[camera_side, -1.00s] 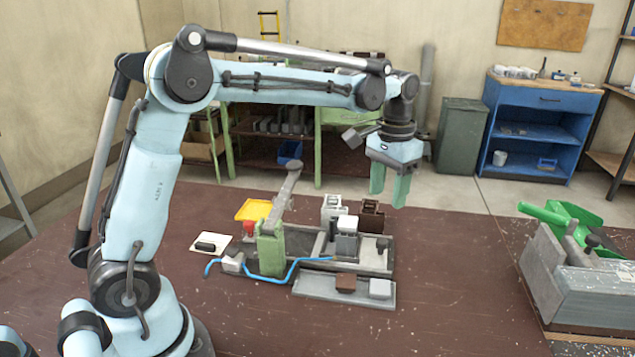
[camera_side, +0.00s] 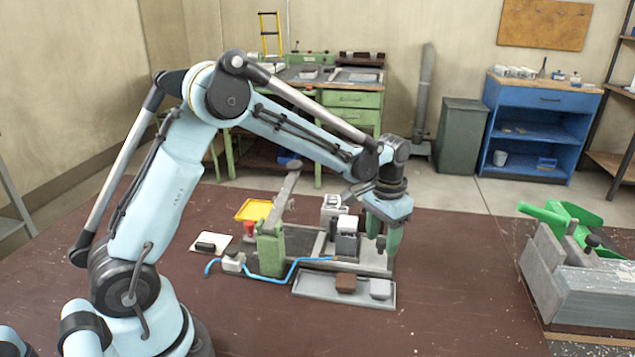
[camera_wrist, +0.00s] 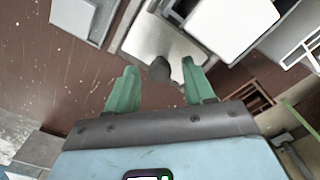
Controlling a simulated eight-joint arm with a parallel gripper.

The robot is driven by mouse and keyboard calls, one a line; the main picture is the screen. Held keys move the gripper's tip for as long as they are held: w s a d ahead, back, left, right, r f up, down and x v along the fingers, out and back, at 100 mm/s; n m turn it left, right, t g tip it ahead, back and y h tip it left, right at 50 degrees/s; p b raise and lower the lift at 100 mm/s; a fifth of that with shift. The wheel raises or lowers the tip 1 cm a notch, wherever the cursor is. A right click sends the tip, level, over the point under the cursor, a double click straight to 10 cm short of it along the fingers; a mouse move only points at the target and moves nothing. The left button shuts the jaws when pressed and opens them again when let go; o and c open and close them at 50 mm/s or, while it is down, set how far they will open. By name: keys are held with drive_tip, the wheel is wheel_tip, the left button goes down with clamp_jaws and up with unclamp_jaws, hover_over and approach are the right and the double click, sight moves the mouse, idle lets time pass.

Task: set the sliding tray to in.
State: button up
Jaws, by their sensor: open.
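The sliding tray (camera_side: 362,262) is a flat grey plate at the right end of the clamp fixture in the side view. A dark upright knob (camera_side: 381,244) stands near its right end. My gripper (camera_side: 383,237) is over that end, pointing down, with its green fingers around the knob's position. In the wrist view the knob (camera_wrist: 160,69) shows between the two spread fingertips, with the pale tray plate (camera_wrist: 150,38) beyond it. The gripper is open. Whether a finger touches the knob I cannot tell. Part of the tray's far side is hidden by my gripper.
A green clamp (camera_side: 270,248) with a raised lever stands left of the tray. A pale-topped block (camera_side: 347,235) stands beside the knob. A low grey tray (camera_side: 318,287) with two small blocks lies in front. A blue hose (camera_side: 292,270) crosses the fixture's front.

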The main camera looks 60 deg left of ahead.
clamp_jaws()
hover_over(320, 245)
drive_tip(key=shift+a, duration=0.15)
idle(0.4)
drive_tip(key=shift+s, duration=0.1)
unclamp_jaws()
wheel_tip(320, 245, up, 12)
idle(0.8)
